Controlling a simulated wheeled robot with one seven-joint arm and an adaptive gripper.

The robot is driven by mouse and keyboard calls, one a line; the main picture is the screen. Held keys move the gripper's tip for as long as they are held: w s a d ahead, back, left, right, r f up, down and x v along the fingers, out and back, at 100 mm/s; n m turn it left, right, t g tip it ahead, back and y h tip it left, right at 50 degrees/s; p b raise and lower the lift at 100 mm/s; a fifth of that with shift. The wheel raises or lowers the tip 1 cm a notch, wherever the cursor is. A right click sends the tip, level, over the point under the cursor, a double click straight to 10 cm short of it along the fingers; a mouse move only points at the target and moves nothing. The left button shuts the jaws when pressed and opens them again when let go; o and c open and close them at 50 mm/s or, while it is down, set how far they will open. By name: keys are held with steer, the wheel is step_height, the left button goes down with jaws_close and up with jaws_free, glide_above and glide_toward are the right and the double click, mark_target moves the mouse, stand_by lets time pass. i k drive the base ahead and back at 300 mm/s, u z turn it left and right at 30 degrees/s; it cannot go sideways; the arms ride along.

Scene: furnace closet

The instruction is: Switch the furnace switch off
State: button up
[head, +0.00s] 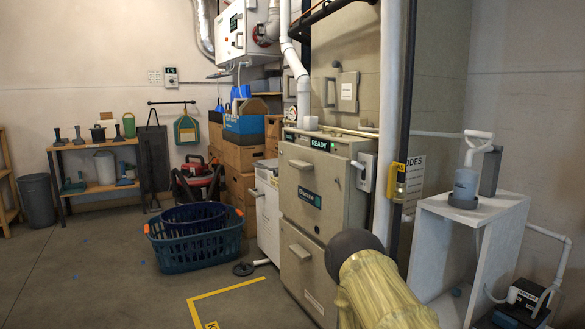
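The beige furnace cabinet (325,183) stands right of centre in the head view, with a lit "READY" panel (318,144) along its top. A light grey box (367,172) with a pale lever-like piece at its front left is on the right side of the furnace; it looks like a switch, but its setting is too small to tell. A yellow-framed fitting (397,181) is on the dark vertical pipe beside it. A tan limb with a dark rounded end, seemingly part of my arm, rises at the bottom right, below the grey box. My gripper cannot be made out.
A white stand (470,215) holding a blue-grey pump-like item (466,184) is to the right. Thick white pipe (389,110) runs down beside the furnace. A teal basket (197,243) sits on the floor at left. Floor around the yellow marking (226,291) is open.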

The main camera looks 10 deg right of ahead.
mark_target(355, 163)
steer(key=u, duration=0.5)
steer(key=i, duration=0.95)
steer(key=z, duration=0.45)
